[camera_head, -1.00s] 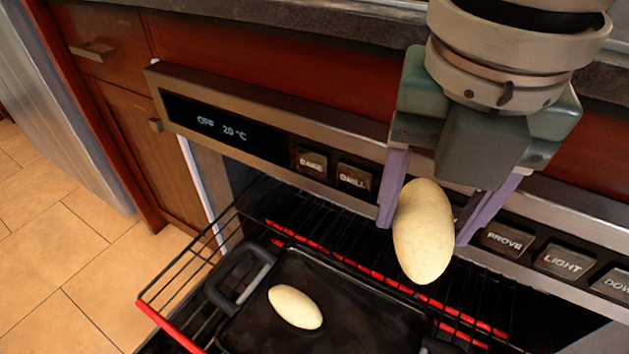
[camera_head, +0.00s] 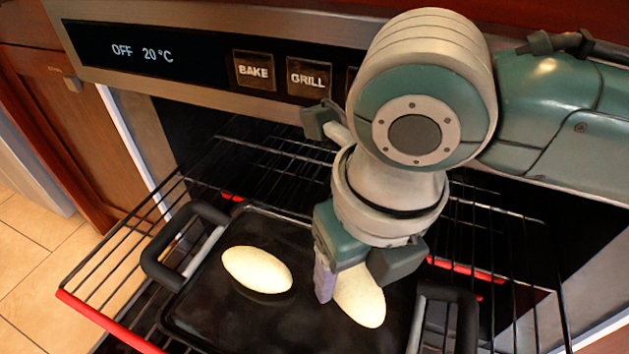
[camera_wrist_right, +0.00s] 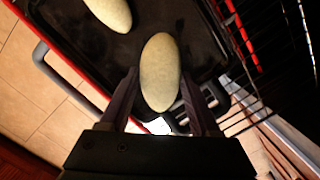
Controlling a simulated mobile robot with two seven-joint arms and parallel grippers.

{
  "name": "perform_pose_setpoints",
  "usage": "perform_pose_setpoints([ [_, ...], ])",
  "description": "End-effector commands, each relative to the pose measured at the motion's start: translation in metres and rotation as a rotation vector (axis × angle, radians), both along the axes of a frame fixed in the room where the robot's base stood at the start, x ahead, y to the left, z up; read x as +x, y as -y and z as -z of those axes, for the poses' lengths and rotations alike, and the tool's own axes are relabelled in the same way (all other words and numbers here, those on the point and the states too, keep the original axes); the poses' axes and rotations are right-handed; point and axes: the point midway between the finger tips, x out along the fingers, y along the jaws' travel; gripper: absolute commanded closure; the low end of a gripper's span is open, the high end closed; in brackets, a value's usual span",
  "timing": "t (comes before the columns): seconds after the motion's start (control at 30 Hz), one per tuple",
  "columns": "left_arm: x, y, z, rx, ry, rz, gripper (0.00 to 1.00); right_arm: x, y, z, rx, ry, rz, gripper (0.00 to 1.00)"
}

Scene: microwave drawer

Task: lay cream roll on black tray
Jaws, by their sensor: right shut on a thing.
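A pale, oval cream roll (camera_head: 360,297) is between the fingers of my right gripper (camera_head: 345,285), low over the right half of the black tray (camera_head: 215,318). My gripper is shut on it; the fingers partly cover the roll in the head view. The right wrist view shows the roll (camera_wrist_right: 160,72) between both fingers, with the tray (camera_wrist_right: 135,45) behind it. I cannot tell whether the roll touches the tray. A second cream roll (camera_head: 257,270) lies on the tray's left half. My left gripper is not in view.
The tray sits on a pulled-out wire rack (camera_head: 110,255) with a red front edge. The tray has raised handles at left (camera_head: 178,243) and right (camera_head: 447,312). The oven control panel (camera_head: 200,60) is behind, above the rack. Tiled floor (camera_head: 35,255) is at left.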

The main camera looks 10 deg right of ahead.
Motion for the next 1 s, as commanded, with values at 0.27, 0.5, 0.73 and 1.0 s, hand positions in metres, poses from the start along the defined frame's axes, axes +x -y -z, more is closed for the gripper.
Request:
perform_pose_setpoints([
  [0.27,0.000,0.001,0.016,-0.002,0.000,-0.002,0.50,0.000,-0.001,0.027,0.001,-0.001,0.000,0.92],
  [0.5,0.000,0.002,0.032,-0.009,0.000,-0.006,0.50,0.000,0.000,0.057,0.000,0.000,0.000,0.92],
  [0.73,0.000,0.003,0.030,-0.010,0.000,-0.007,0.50,0.000,0.000,0.055,0.000,0.000,0.000,0.92],
  [1.0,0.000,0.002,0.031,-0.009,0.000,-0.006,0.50,0.000,0.000,0.058,0.001,0.001,0.000,0.18],
])
